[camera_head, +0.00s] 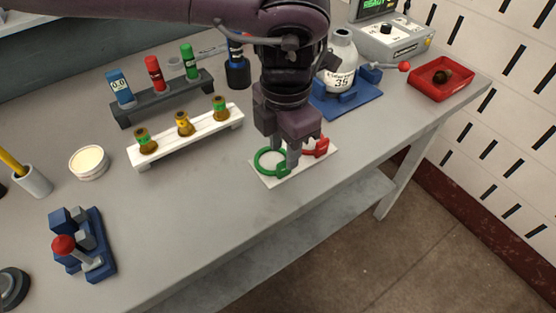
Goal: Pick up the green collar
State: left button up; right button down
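The green collar (258,163) is a ring with a small block on its right side. It lies on a white plate (262,184) on the bench. A red collar (321,147) lies on the right part of the same plate, partly hidden by my gripper. My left gripper (285,153) points down over the plate, close to the green collar's right side. Its two fingers look apart, with nothing clearly between them. I cannot tell whether they touch the collar. My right gripper is not in view.
A white rack (190,139) with several brown-and-coloured spools and a dark rack of bottles stand to the left. A grey gas cylinder (341,62) stands on a blue base (350,107) behind right. A red tray (427,87) is at far right.

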aim_at(284, 162)
pick_arm(q)
notch_tip(284, 162, down, 5)
jog(key=shift+r, duration=0.2)
grip_shut()
